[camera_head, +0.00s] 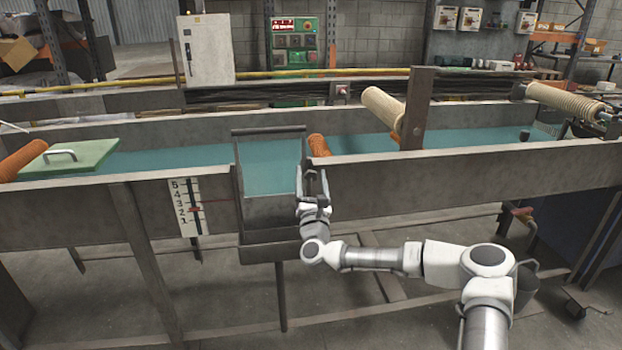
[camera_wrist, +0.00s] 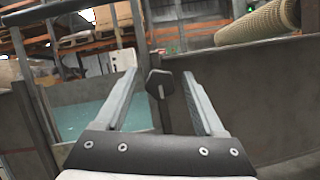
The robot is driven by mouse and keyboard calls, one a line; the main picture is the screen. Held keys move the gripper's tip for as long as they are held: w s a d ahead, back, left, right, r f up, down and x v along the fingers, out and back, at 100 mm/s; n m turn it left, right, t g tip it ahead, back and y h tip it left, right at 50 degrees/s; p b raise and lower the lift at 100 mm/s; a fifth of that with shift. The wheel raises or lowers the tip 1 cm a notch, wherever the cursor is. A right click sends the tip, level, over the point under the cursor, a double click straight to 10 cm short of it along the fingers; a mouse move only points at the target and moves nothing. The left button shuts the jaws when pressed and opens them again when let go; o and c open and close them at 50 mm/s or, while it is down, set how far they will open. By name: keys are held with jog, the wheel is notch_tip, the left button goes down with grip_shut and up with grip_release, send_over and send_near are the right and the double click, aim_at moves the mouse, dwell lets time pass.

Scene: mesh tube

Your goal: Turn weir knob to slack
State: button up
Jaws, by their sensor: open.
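The weir knob (camera_wrist: 158,83) is a dark, many-sided knob with a pale mark on its lower face. In the wrist view it appears between the two fingers of my open gripper (camera_wrist: 159,74), with a gap visible on each side. I cannot tell how deep it sits between them. In the head view my gripper (camera_head: 313,178) is at the right side of the weir box (camera_head: 270,218) on the channel's near wall. My gripper hides the knob there. No slack marking is readable.
The steel channel (camera_head: 460,186) holds teal water and runs across the view. A scale board (camera_head: 186,207) with a red pointer is left of the weir box. A green lid (camera_head: 85,158), orange rollers (camera_head: 319,145) and a cream roller (camera_head: 383,110) lie along the channel. A post (camera_head: 417,110) rises at right.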

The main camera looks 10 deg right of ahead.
grip_shut()
jog(key=shift+f+n+y+b, duration=0.2)
jog(key=shift+n+y+b, duration=0.2)
jog(key=shift+n+b, duration=0.35)
jog(key=shift+r+n+y+b, duration=0.2)
jog(key=shift+n+y+b, duration=0.5)
jog(key=shift+n, duration=0.95)
grip_release()
jog(key=p+v, duration=0.2)
jog(key=v, duration=1.5)
jog(key=shift+f, duration=0.3)
